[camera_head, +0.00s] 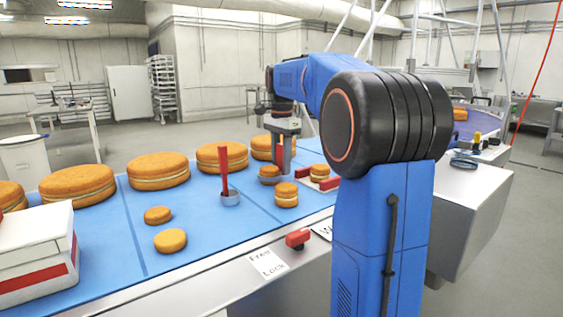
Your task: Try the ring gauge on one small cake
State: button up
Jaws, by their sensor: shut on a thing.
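My gripper (282,165) points down over the blue table at the back right, partly hidden behind my arm. It is shut, apparently on the small filled cake (269,172) at its fingertips; the exact contact is too small to see. The ring gauge, a grey ring (230,199) with an upright red handle (224,165), stands on the table to the left of my gripper. Another small filled cake (286,196) stands in front of my gripper. A third small filled cake (319,172) is between red blocks (322,184).
Several large cakes (158,170) stand along the far side of the blue table (110,225). Two small plain rounds (170,241) lie nearer. A white box (35,250) is at the left. A red knob (298,238) sits on the front edge by a "Free Lock" label.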

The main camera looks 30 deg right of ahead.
aim_at(281, 144)
jog(key=shift+f, duration=0.85)
dwell(1.0)
jog(key=shift+r, duration=0.15)
jog(key=shift+r, duration=4.75)
